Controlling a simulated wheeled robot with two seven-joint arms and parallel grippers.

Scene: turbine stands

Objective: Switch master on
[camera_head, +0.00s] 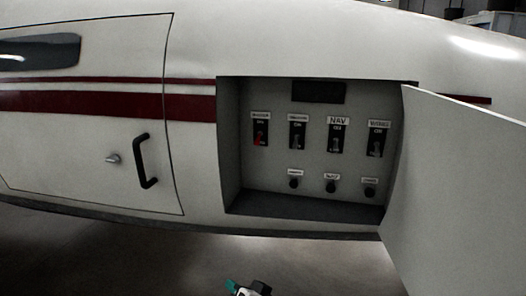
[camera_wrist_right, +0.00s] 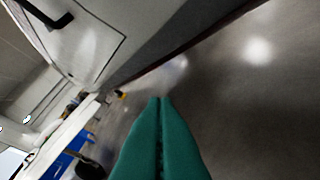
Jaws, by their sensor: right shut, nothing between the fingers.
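A recessed switch panel (camera_head: 315,160) is set in the side of a white aircraft body with red stripes. Several toggle switches sit in its upper row. The leftmost has a red lever (camera_head: 260,138) under a small label that I cannot read for sure. The others have grey levers, and one is labelled NAV (camera_head: 337,138). My right gripper (camera_head: 247,288) shows only at the bottom edge of the head view, below the panel and well apart from it. In the right wrist view its green fingers (camera_wrist_right: 160,101) are together with nothing between them. My left gripper is not in view.
Several round black knobs (camera_head: 331,186) sit under the switches. An open white door (camera_head: 465,185) stands out at the panel's right. A closed door with a black handle (camera_head: 147,161) is at the left. The floor below is clear.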

